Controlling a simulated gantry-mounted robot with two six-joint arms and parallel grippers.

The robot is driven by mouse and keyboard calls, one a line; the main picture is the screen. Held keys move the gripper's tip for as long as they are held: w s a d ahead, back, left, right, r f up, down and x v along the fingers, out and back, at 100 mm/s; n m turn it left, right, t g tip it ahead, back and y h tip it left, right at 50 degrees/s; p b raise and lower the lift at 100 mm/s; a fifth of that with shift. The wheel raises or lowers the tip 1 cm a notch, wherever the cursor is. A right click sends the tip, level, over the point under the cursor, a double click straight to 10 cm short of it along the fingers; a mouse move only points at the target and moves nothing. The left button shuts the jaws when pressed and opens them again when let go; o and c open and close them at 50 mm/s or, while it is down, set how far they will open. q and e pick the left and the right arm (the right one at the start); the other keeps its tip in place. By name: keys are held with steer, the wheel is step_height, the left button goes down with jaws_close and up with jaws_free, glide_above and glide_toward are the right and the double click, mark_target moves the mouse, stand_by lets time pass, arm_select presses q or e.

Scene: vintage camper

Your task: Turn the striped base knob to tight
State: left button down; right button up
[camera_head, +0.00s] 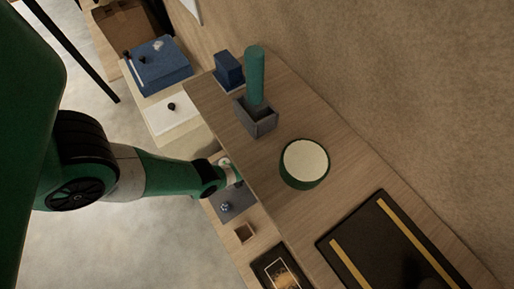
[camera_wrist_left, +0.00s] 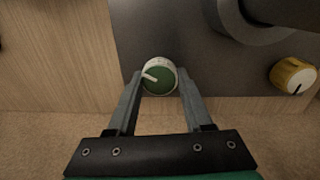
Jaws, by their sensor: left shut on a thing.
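In the left wrist view, a round knob (camera_wrist_left: 158,79) with a green face, a white pointer and a pale, marked rim sits at the lower edge of a dark panel (camera_wrist_left: 150,30). Its pointer aims to the left and slightly up. My left gripper (camera_wrist_left: 161,74) has one finger on each side of the knob and is shut on it. I cannot clearly make out stripes on its base. In the head view, my left gripper (camera_head: 228,172) is beside the wooden counter's edge, and the knob is not clear there. My right gripper is not in view.
A second knob (camera_wrist_left: 294,76), yellow-sided with a white face, is at the right of the panel, below a large dark round part (camera_wrist_left: 258,22). On the counter (camera_head: 300,220) stand a green-rimmed round container (camera_head: 304,162), a grey holder (camera_head: 257,121) and a black tray (camera_head: 345,225).

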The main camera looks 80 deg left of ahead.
arm_select(q)
steer(key=shift+f+m, duration=0.1)
steer(key=shift+m, duration=2)
steer(key=shift+c, duration=1.5)
jaws_free()
step_height(320, 180, up, 12)
steer(key=p, duration=1.1)
steer(key=shift+a+p, duration=0.3)
steer(key=shift+f, duration=0.15)
